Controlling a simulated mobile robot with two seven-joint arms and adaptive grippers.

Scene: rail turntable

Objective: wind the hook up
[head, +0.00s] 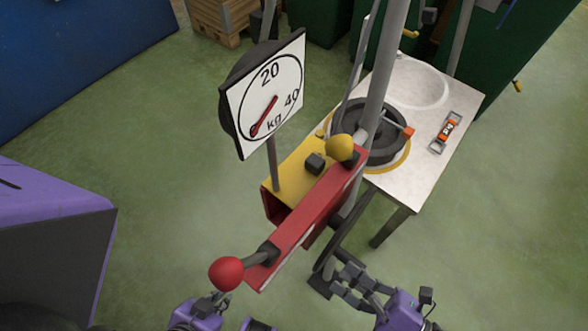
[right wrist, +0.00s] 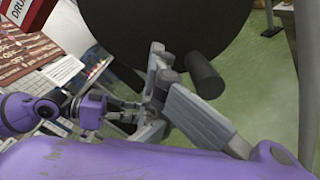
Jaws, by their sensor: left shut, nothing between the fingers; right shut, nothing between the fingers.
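I cannot make out a hook in either view. A red beam (head: 305,222) with a yellow-topped housing (head: 290,172) carries a red ball knob (head: 226,273) and a yellow ball knob (head: 340,147). My left gripper (head: 216,299) is shut and empty, just below the red knob in the head view. My right gripper (head: 345,279) is shut and empty beside a dark part under the beam. In the right wrist view, my right gripper (right wrist: 158,72) is close to a black cylindrical grip (right wrist: 204,74) in front of a large dark round part (right wrist: 165,25). Contact is unclear.
A dial marked kg (head: 271,95) stands above the housing. A pale table (head: 420,85) holds a dark wheel-like object (head: 368,150) and an orange-and-silver fitting (head: 446,130). A grey pole (head: 384,65) rises nearby. Green floor (head: 165,130) is open at left.

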